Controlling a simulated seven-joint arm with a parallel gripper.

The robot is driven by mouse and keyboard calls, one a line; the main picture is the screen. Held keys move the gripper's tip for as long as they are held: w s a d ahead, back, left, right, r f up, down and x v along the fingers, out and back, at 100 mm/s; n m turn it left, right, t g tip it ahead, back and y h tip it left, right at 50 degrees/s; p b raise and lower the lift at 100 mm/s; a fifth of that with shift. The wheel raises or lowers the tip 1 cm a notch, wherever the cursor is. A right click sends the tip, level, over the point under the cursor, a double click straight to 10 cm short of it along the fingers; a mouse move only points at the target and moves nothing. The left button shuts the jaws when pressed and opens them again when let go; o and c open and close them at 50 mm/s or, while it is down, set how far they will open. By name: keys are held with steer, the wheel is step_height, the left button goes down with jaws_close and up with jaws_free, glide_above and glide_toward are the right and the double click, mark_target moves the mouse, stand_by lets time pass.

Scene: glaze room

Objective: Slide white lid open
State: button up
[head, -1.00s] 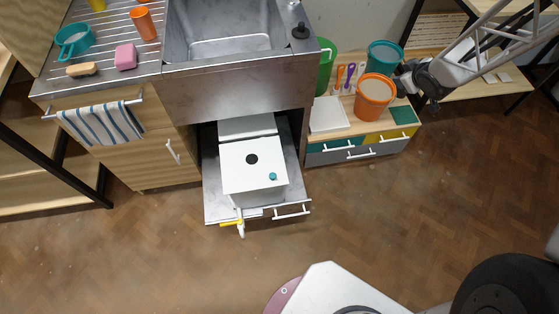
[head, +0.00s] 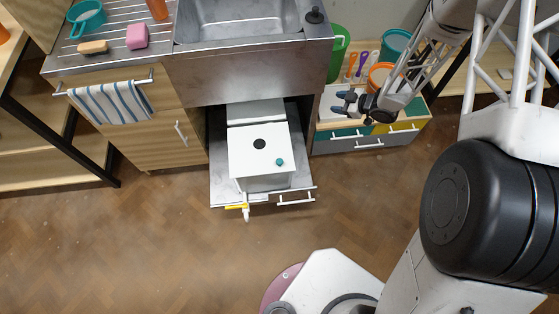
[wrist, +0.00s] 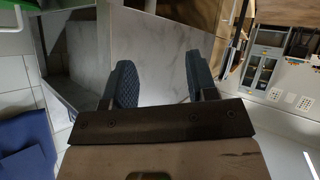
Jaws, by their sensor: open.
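The white lid (head: 245,165) is the flat top of a white box (head: 268,184) on a pulled-out metal shelf under the sink. It has a dark round hole and a small teal knob (head: 280,162). A second white panel (head: 256,112) lies behind it, with a dark seam between them. My gripper (head: 343,102) is right of the box and higher in the picture, by the low cabinet, apart from the lid. Its two blue padded fingers are spread and empty in the wrist view (wrist: 160,80). I cannot pick out the lid in the wrist view.
The metal sink (head: 240,25) overhangs the shelf's back. A white handle (head: 297,199) and a yellow-and-white item (head: 241,208) are at the shelf's front. Near my gripper are an orange bucket (head: 380,75), a teal bucket (head: 396,43) and a green container (head: 338,50).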

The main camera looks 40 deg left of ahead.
steer(key=s+a+f+n+g+y, duration=0.1)
steer(key=s+a+f+n+g, duration=0.15)
steer(key=s+f+g, duration=0.45)
steer(key=n+g, duration=0.2)
steer(key=g, duration=0.3)
glide_toward(279, 161)
steer(key=shift+x, duration=1)
steer(key=shift+s, duration=0.15)
steer(key=shift+x, duration=3.8)
steer(key=shift+f, duration=0.1)
steer(key=shift+c, duration=0.4)
steer(key=shift+a, duration=0.1)
jaws_close()
